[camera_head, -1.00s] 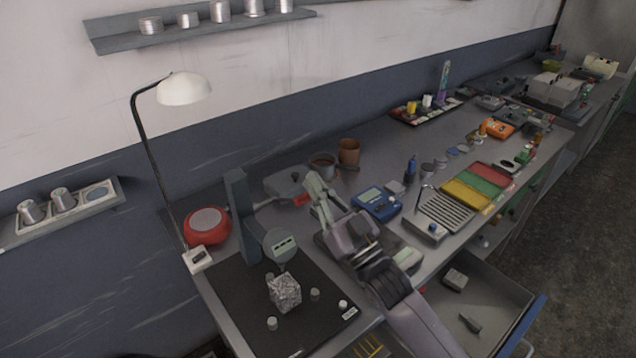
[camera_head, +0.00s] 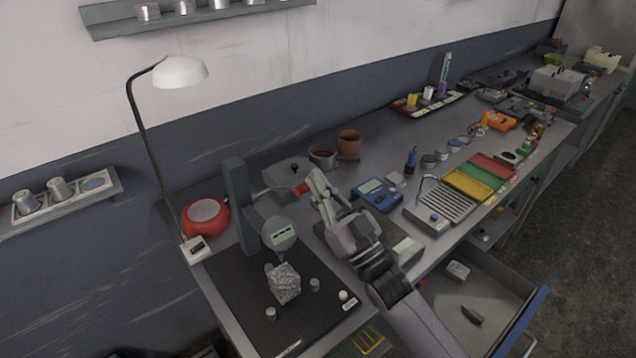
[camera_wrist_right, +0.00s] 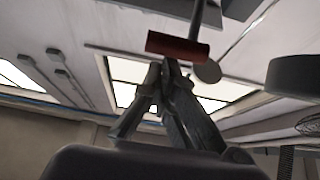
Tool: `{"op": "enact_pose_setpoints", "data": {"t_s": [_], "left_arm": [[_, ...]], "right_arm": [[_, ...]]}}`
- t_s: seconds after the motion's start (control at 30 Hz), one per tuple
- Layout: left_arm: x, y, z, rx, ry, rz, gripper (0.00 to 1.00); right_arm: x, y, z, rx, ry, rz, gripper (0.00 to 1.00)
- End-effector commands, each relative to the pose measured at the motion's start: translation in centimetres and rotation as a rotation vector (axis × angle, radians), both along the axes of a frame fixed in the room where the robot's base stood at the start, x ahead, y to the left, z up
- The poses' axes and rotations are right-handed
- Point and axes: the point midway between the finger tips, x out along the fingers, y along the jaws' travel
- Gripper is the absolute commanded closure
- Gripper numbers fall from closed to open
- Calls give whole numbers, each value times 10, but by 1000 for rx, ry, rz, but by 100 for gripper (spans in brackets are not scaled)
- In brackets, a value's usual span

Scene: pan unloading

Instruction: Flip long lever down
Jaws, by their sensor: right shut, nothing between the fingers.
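A red grip (camera_head: 303,188) on a grey rod, which looks like the long lever, shows by the grey box-like device (camera_head: 287,176) at the back of the bench. In the right wrist view the red grip (camera_wrist_right: 178,47) lies crosswise just beyond the fingertips, with its rod rising out of the top edge. My right gripper (camera_head: 316,174) is just right of the grip in the head view. In the wrist view its fingers (camera_wrist_right: 172,68) are together with nothing between them. I cannot tell whether they touch the grip. My left gripper is not in view.
A dark pot (camera_head: 322,157) and a brown pot (camera_head: 348,144) stand behind my right gripper. A blue meter (camera_head: 377,194) lies to its right. A grey upright post (camera_head: 238,203) and a red round object (camera_head: 206,218) stand left. An open drawer (camera_head: 480,295) juts out in front.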

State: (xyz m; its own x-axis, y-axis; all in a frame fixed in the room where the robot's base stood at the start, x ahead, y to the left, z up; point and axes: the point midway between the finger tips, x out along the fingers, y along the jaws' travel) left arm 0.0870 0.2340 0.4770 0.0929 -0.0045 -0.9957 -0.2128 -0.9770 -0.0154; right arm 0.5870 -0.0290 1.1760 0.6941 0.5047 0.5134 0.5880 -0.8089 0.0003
Motion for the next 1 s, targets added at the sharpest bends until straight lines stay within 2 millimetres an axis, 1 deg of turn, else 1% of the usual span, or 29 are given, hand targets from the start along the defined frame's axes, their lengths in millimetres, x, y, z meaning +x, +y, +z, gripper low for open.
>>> {"op": "enact_pose_setpoints", "data": {"t_s": [0.03,0.17,0.5,0.67,0.8,1.0], "left_arm": [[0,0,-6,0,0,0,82],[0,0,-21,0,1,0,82],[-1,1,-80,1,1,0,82],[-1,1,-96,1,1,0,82],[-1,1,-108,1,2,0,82],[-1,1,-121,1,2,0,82]], "right_arm": [[-1,0,-5,5,-4,0,100],[-3,-2,-13,22,-28,0,100],[-13,-10,-43,118,-158,-1,100],[-19,-14,-56,113,-154,-1,100],[-22,-16,-72,112,-153,-1,100],[-24,-18,-89,112,-153,-1,100]]}}
